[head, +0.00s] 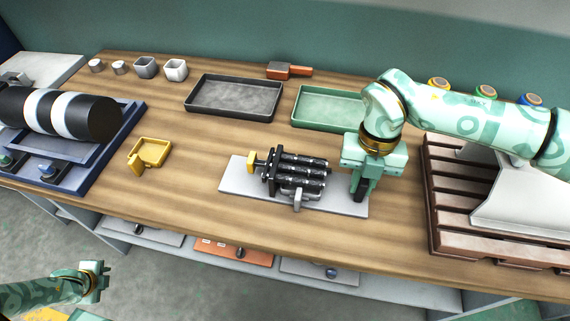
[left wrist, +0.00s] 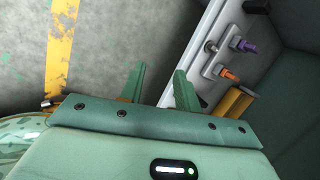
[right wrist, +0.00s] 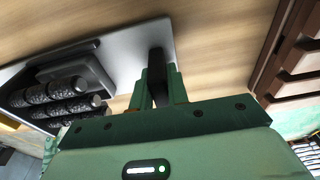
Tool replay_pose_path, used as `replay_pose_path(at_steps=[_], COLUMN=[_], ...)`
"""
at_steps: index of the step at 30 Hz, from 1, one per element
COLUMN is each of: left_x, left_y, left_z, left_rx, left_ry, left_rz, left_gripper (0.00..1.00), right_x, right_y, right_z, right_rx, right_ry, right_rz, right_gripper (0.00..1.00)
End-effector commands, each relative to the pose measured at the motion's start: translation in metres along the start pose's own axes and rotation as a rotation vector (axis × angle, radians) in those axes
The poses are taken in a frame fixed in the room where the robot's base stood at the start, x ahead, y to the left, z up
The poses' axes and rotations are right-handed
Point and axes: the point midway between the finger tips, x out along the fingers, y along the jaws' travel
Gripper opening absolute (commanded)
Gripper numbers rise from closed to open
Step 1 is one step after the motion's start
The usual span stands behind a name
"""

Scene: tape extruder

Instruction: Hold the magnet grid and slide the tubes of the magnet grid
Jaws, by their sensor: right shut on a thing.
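The magnet grid (head: 292,172) lies on a pale grey base plate (head: 238,184) in the middle of the bench. It has several dark tubes with silvery bands, a black end plate and a yellow knob (head: 252,161) at its left end. The tubes also show in the right wrist view (right wrist: 62,110). My right gripper (head: 361,190) points down at the plate's right end, right of the tubes. It is shut on a black upright piece (right wrist: 157,70) there, whose lower end is hard to make out. My left gripper (head: 100,282) is open and empty, off the bench's front edge.
A black tray (head: 235,96) and a green tray (head: 325,106) lie behind the grid. A yellow holder (head: 150,152) and a large black-and-white roll (head: 60,112) are left. A brown slatted pallet (head: 445,205) stands right. Bench around the plate is clear.

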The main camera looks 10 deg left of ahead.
Motion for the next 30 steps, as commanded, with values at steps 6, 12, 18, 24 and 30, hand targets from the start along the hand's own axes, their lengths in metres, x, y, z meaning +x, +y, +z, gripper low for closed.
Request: replay_pose_path(at_steps=[6,12,18,24,30], left_x=[-0.051,-0.118,-0.202,-0.293,-0.333], left_y=[-0.067,-0.093,-0.096,-0.137,-0.246], left_z=[0.105,0.201,0.288,0.333,0.298], left_rx=[0.251,0.400,0.464,0.283,-0.036], left_ry=[-0.112,-0.236,-0.364,-0.414,-0.231], left_rz=[-0.018,0.025,0.088,-0.060,-0.423], left_gripper=[0.33,0.33,0.33,0.33,0.33], right_x=[-0.001,0.000,0.000,0.000,0.000], right_y=[0.000,0.000,0.000,0.000,0.000], right_z=[0.000,0.000,0.000,0.000,0.000], right_rx=[0.000,0.000,0.000,0.000,0.000], right_ry=[0.000,0.000,0.000,0.000,0.000], right_rz=[0.000,0.000,0.000,0.000,0.001], right_gripper=[0.00,0.00,0.00,0.00,0.00])
